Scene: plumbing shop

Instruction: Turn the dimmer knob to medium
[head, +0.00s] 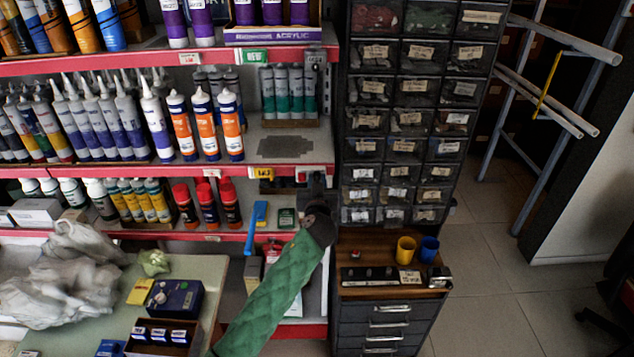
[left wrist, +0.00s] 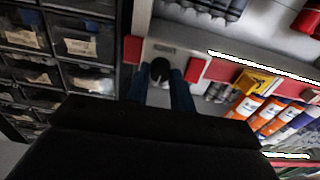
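The dimmer knob (left wrist: 160,68) is a small dark round knob on a pale plate (left wrist: 163,48) with a small label, fixed on the red shelf edge in the left wrist view. My left gripper (left wrist: 158,82) has its two bluish fingers apart, one on each side of the knob. I cannot tell whether they touch it. In the head view my left gripper (head: 318,190), at the end of a green-sleeved arm, is at the right end of the shelf edge and hides the knob. The knob's setting is not readable. My right gripper is not in view.
A dark cabinet of small labelled drawers (head: 405,117) stands just right of the gripper. Shelves hold caulk tubes (head: 232,125) and bottles. Below are a wooden counter (head: 380,248) with yellow and blue cups and a table (head: 205,275) with boxes.

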